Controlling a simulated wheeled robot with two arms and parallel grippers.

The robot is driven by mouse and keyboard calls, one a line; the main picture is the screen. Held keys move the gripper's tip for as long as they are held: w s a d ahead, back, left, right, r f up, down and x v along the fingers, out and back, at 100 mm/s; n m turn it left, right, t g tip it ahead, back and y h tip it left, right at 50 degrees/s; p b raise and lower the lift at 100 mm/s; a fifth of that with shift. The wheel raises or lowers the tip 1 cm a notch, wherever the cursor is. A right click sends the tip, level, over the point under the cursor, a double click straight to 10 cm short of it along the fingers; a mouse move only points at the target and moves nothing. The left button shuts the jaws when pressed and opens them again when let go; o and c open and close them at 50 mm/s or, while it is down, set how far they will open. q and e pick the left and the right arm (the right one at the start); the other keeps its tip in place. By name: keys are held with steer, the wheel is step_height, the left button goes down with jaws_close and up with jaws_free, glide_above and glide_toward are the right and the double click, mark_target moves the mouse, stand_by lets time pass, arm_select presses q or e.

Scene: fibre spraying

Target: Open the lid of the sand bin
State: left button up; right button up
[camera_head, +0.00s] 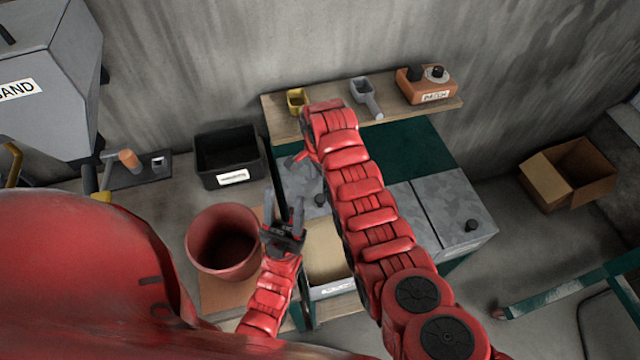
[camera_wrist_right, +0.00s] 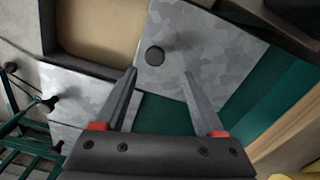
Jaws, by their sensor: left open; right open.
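The bin with pale tan fill (camera_head: 325,250) stands open in the row of grey bins. It also shows in the right wrist view (camera_wrist_right: 100,25). A mottled grey lid (camera_head: 292,183) with a black knob (camera_head: 320,200) lies beside its opening, on the wall side; the same lid (camera_wrist_right: 205,50) shows in the wrist view. My right gripper (camera_wrist_right: 160,73) is open, with the knob (camera_wrist_right: 155,55) just past its fingertips, not clasped. In the head view my right arm hides most of that gripper. My left gripper (camera_head: 284,212) is open and empty, between the bin and a red bucket.
The red bucket (camera_head: 222,240) and a black crate (camera_head: 228,158) stand left of the bins. Closed grey lids (camera_head: 448,210) lie to the right. A grey hopper labelled SAND (camera_head: 50,70) stands far left.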

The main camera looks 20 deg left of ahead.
step_height(320, 180, up, 11)
steer(key=p, duration=0.1)
steer(key=shift+f, duration=0.15)
stand_by(0.4)
